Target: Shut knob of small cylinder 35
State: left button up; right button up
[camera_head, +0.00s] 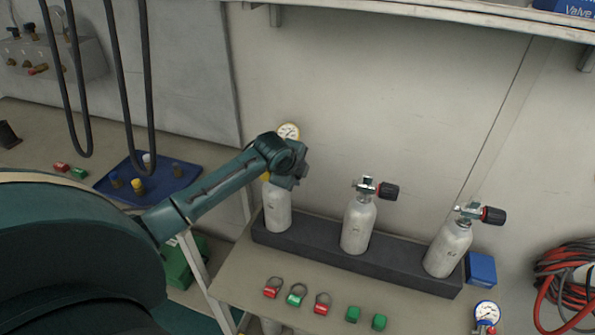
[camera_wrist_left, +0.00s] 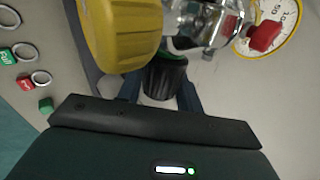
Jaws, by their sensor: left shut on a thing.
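Three small grey cylinders stand upright in a dark rack (camera_head: 350,258): left (camera_head: 277,208), middle (camera_head: 357,226) and right (camera_head: 447,250). Their number marks are too small to read, so I cannot tell which is 35. My left gripper (camera_head: 288,170) is at the top of the left cylinder and hides most of its valve. In the left wrist view its fingers (camera_wrist_left: 160,92) are shut on a black ribbed knob (camera_wrist_left: 165,80). Beside the knob are a yellow part (camera_wrist_left: 120,35), a shiny metal valve body (camera_wrist_left: 205,20) and a gauge (camera_wrist_left: 275,30). My right gripper is not in view.
The middle and right cylinders have black knobs (camera_head: 388,191) (camera_head: 493,215) pointing right. Red and green tags (camera_head: 297,295) lie on the bench in front of the rack. A blue box (camera_head: 481,268) stands right of it. Black hoses (camera_head: 148,90) hang at the left.

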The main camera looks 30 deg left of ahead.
pick_arm(q)
jog(key=g+h, duration=0.1)
jog(key=g, duration=0.5)
jog(key=shift+w, duration=0.15)
jog(key=shift+g+b, duration=0.5)
jog(key=shift+g, duration=1.1)
jog(key=shift+f, duration=0.1)
jog(key=o, duration=1)
jog(key=shift+r, duration=0.2)
jog(key=r, duration=0.4)
jog(key=w+r+b, duration=0.1)
jog(key=r, duration=0.3)
jog(key=w+r, duration=0.1)
jog(key=r, duration=0.3)
jog(key=shift+a+r+b, duration=0.2)
jog(key=shift+r+b, duration=0.1)
jog(key=shift+r, duration=0.05)
